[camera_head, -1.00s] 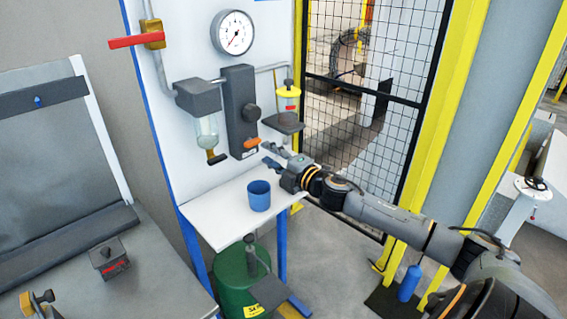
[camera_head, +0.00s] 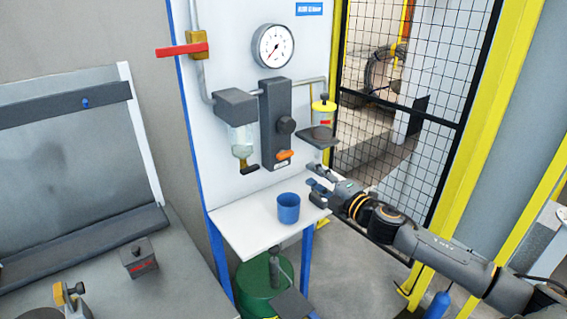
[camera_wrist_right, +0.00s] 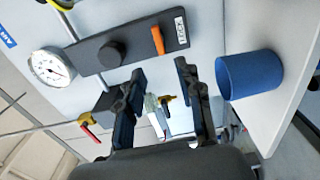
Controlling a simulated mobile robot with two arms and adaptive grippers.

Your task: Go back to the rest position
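My right gripper (camera_head: 318,180) is at the right edge of the small white shelf, beside the blue cup and apart from it. Its two fingers are spread with nothing between them; the right wrist view shows the open fingers (camera_wrist_right: 158,100) too. The blue cup (camera_head: 288,208) stands upright on the white shelf (camera_head: 245,232); it also shows in the right wrist view (camera_wrist_right: 250,75), to the right of the fingers. My left gripper is not in view.
Above the shelf, a panel carries a gauge (camera_head: 273,47), a red-handled valve (camera_head: 183,49), a dark regulator block (camera_head: 275,125) and a filter bowl (camera_head: 240,140). A green drum (camera_head: 258,290) stands below. A mesh fence (camera_head: 415,110) is behind my right arm. A grey bench (camera_head: 90,285) is at left.

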